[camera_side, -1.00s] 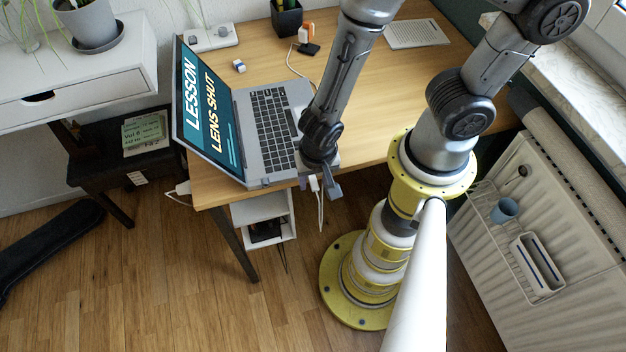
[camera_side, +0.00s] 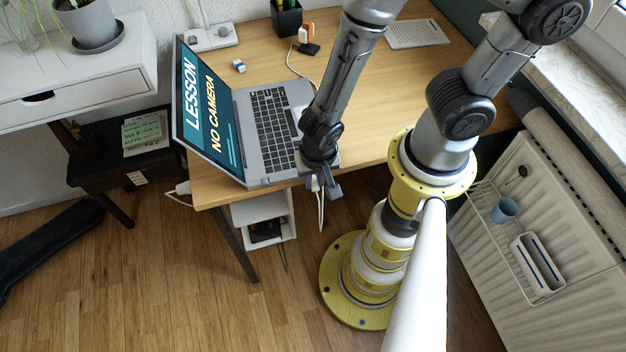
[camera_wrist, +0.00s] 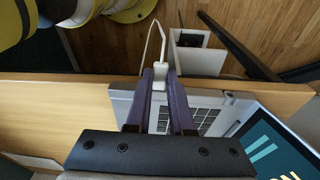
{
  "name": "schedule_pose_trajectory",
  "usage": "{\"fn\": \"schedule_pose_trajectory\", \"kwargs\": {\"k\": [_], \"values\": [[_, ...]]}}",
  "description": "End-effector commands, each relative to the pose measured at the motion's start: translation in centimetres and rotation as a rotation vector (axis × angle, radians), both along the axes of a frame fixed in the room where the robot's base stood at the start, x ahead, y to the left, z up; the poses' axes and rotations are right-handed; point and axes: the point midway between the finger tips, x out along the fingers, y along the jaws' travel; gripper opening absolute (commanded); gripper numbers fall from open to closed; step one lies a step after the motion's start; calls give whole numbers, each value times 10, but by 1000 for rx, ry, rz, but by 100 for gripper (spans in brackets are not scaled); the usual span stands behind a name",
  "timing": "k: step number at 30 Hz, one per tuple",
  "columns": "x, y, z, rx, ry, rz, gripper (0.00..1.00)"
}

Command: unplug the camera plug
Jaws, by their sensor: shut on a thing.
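The laptop (camera_side: 254,150) stands open on the desk, and its screen reads "LESSON / NO CAMERA". A small white plug (camera_wrist: 160,72) on a white cable shows in the wrist view between my fingertips, by the laptop's edge. My gripper (camera_wrist: 161,76) is shut on this plug. In the side view my gripper (camera_side: 322,186) is at the desk's front edge, beside the laptop's near right corner. The white cable (camera_side: 320,212) hangs down below it. The fingers partly hide the plug and the port, so I cannot see how large any gap is.
The wooden desk (camera_side: 375,95) has free room right of the laptop. A dark pen cup (camera_side: 287,20), an orange-and-white object (camera_side: 306,33) on a dark base and a white keyboard-like panel (camera_side: 417,34) stand farther back. A white shelf box (camera_side: 262,212) hangs under the desk.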

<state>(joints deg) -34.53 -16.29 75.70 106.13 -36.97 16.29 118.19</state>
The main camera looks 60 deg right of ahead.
Motion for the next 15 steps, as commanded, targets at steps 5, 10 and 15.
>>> {"fn": "schedule_pose_trajectory", "kwargs": {"k": [5, 10, 15], "values": [[-2, 2, 0, 0, 0, 1, 0], [-4, 4, 0, 0, 0, 0, 0], [-6, 7, 0, 0, 0, 0, 0]]}}
